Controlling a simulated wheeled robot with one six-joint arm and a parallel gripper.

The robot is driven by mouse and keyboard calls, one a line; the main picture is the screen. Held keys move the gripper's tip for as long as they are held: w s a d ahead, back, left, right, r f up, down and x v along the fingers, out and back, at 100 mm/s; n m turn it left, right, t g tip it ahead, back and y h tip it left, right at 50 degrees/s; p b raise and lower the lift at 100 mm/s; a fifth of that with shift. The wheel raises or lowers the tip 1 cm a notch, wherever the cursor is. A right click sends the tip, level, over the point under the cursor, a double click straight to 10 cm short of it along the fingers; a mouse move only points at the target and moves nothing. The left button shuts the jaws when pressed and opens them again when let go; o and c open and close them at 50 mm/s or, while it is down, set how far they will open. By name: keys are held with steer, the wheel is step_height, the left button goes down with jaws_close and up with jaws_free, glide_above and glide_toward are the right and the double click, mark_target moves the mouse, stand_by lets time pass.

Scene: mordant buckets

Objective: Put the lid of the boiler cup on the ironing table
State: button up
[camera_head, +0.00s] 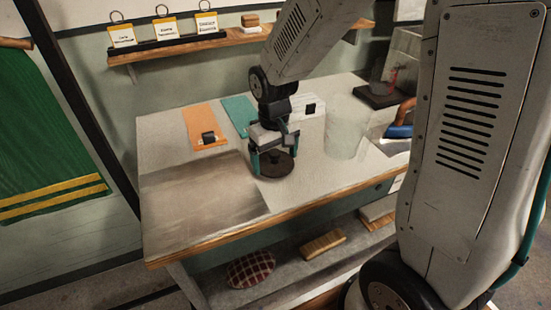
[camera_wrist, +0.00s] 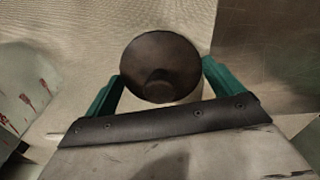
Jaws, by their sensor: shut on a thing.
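My gripper (camera_head: 272,158) is over the middle of the ironing table (camera_head: 180,158), its teal fingers pointing down. It is shut on a dark round lid (camera_head: 274,168) with a knob on it. In the wrist view the lid (camera_wrist: 160,50) sits between the two teal fingers, knob toward the camera. The lid is level and low over the pale tabletop; I cannot tell whether it touches. A pale, see-through cup (camera_head: 347,132) stands on the table to the right of my gripper. I cannot tell whether it is the boiler cup.
A grey sheet (camera_head: 200,195) covers the table's front left. An orange card (camera_head: 203,122) with a small dark object and a teal card (camera_head: 238,112) lie behind. Above is a wall shelf (camera_head: 190,48) with labelled cards.

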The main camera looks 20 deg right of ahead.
mark_target(275, 153)
steer(key=shift+f, duration=0.45)
steer(key=o, duration=0.7)
steer(key=shift+f, duration=0.1)
steer(key=shift+c, duration=0.2)
step_height(275, 153, up, 12)
steer(key=s+d+r+m, duration=0.1)
steer(key=s+d+r, duration=0.1)
steer(key=s, duration=0.9)
steer(key=s+d+r+t, duration=0.1)
steer(key=s+r, duration=0.3)
steer(key=s, duration=0.7)
steer(key=shift+d+m, duration=0.35)
steer(key=shift+m, duration=0.05)
